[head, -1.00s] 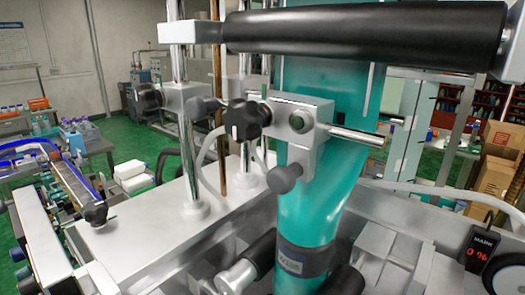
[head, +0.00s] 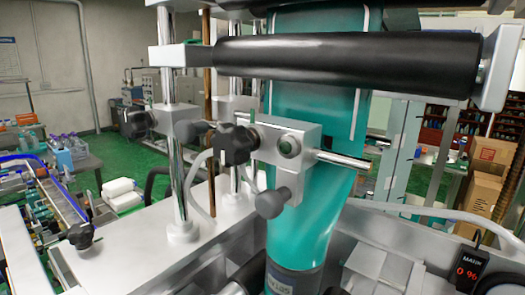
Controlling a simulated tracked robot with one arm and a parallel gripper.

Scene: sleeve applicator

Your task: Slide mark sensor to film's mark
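The mark sensor (head: 288,147) is a silver block with a green-topped part and a round face. It sits on a horizontal steel rod (head: 345,160) in front of the teal film (head: 325,205). A black star knob (head: 235,144) is at its left and a grey round knob (head: 271,203) hangs below. The film hangs as a tube with a dark printed band (head: 292,280) at the bottom edge. A thin white vertical mark (head: 356,115) runs near the film's right edge, right of the sensor block and apart from it. My gripper is not in view.
A black roller (head: 350,64) crosses above the sensor. Upright steel posts (head: 175,190) stand at left on a white machine deck (head: 135,250). A small display (head: 469,273) at lower right shows red digits, seemingly 0 96. Cardboard boxes (head: 480,190) stand behind at right.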

